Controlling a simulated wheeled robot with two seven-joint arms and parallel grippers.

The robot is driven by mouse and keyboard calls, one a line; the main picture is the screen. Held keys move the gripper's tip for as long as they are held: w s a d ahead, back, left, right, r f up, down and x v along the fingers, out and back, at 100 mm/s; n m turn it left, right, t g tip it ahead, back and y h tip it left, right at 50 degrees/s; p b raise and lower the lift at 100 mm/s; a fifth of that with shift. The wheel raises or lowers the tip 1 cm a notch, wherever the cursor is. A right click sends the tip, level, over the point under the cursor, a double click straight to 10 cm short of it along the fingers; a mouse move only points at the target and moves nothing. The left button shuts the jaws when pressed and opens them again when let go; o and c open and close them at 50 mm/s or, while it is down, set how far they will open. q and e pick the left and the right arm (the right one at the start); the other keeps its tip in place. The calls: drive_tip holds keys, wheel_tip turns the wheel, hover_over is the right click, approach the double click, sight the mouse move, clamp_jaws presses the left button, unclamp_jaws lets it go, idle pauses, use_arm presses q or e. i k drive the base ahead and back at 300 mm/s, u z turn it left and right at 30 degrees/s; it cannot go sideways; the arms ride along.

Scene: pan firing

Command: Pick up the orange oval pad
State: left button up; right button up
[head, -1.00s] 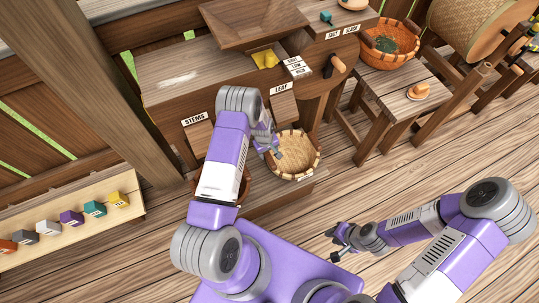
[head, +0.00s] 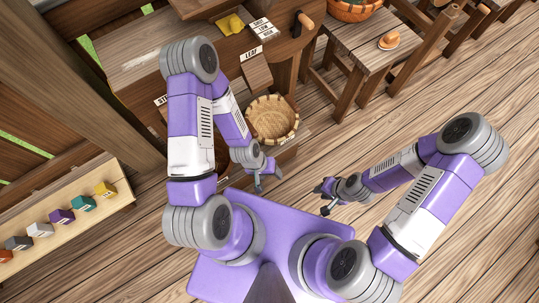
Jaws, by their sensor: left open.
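The orange oval pad (head: 396,40) lies on top of a small wooden stool (head: 364,35) at the upper right. It has a paler raised part on top. My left gripper (head: 268,181) is open and empty, low in the middle of the view, just below the round wicker basket and well away from the pad. My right gripper (head: 322,198) appears open and empty above the plank floor, below and left of the pad and far from it.
A wicker basket (head: 272,119) stands beside the wooden bench (head: 140,70), which holds a yellow lump (head: 230,24) and labelled blocks. Colored blocks line a shelf (head: 100,210) at left.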

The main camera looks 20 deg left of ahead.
sight(390, 42)
drive_tip(key=k, duration=0.35)
drive_tip(key=z, duration=0.8)
drive_tip(key=i, duration=0.65)
drive_tip(key=z, duration=0.75)
drive_tip(key=i, duration=2)
drive_tip(key=u, duration=0.75)
drive_tip(key=i, duration=1.1)
drive_tip(key=u, duration=2.8)
